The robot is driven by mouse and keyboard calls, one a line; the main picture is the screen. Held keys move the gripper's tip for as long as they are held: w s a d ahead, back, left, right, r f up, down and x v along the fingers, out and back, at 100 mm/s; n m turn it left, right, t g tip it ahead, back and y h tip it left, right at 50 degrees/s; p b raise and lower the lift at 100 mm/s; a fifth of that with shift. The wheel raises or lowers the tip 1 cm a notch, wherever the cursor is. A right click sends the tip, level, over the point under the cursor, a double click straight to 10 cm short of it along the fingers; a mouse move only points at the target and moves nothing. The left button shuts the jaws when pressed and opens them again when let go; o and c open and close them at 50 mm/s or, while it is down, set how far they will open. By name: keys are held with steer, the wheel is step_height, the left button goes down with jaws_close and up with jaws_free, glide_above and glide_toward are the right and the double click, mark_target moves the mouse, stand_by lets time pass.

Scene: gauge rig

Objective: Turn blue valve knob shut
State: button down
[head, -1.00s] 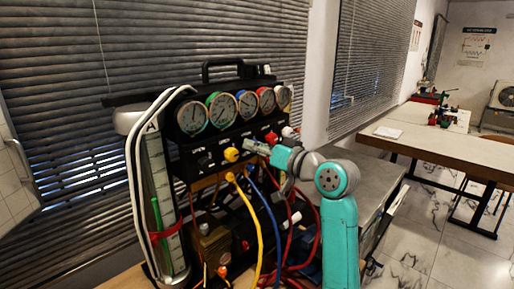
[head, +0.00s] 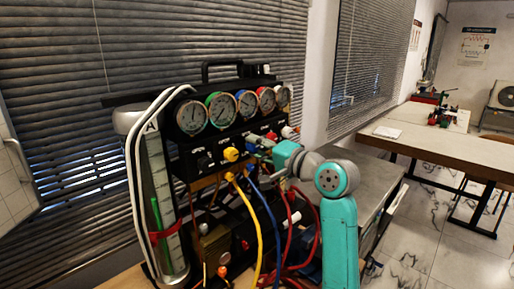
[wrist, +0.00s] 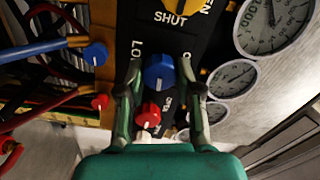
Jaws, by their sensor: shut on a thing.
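The blue valve knob (wrist: 158,71) sits on the black panel in the wrist view, between the two fingers of my gripper (wrist: 160,68). My gripper is shut on this knob, with one finger on each side. Lettering beside the knob is partly covered by the fingers. In the head view my gripper (head: 259,144) reaches the panel from the right, just right of the yellow knob (head: 231,154). The blue knob is small and partly hidden there.
A red knob (wrist: 148,115) lies close below the blue one in the wrist view, near my fingers. Several round gauges (head: 222,109) line the rig above the knobs. Yellow, blue and red hoses (head: 262,225) hang below the panel. A table (head: 450,145) stands at the right.

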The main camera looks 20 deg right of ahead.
steer(key=shift+m, duration=0.6)
steer(key=c, duration=0.8)
jaws_free()
steer(key=shift+o, duration=0.2)
steer(key=shift+d, duration=0.1)
steer(key=v, duration=1.2)
